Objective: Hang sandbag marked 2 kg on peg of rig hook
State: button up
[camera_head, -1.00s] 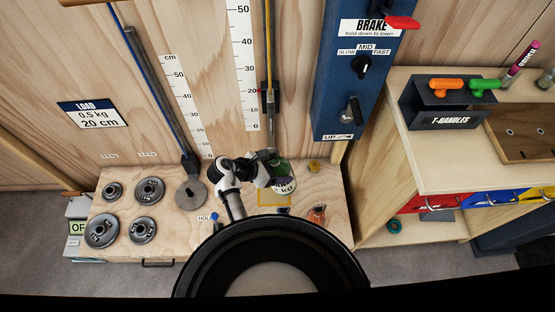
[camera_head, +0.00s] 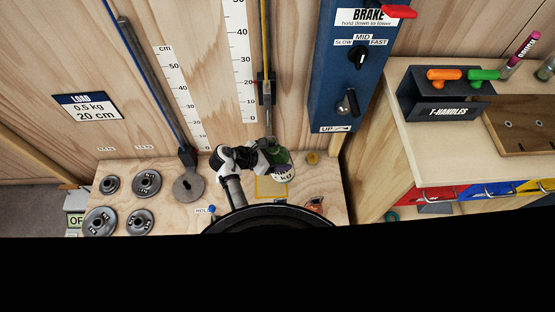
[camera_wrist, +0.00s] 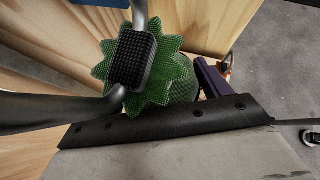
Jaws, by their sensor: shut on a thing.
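My gripper (camera_head: 270,151) is shut on the gathered top of a green sandbag (camera_head: 279,156). Its white label shows "kg" in part, and I cannot read the number clearly. In the wrist view, a black finger pad presses on the bag's green, star-shaped frilled top (camera_wrist: 171,72), with some of the green body behind it. The rig's yellow cord (camera_head: 264,40) runs down the back wall to a dark slider and metal rod (camera_head: 267,117) just above my gripper. The hook's peg is not clear, and I cannot tell whether the bag touches it.
A yellow-outlined square (camera_head: 271,188) lies on the wooden bench below the bag. Several grey weight discs (camera_head: 146,184) and a slanted bar with a round plate (camera_head: 188,187) are at left. A blue brake panel (camera_head: 352,75) stands at right, beside a T-handle rack (camera_head: 445,95).

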jog(key=w+b, duration=0.7)
jog(key=w, duration=0.1)
jog(key=shift+w+f, duration=0.35)
jog(key=shift+w, duration=0.05)
dwell(1.1)
jog(key=shift+f, duration=0.1)
jog(key=shift+f, duration=0.15)
dwell(0.6)
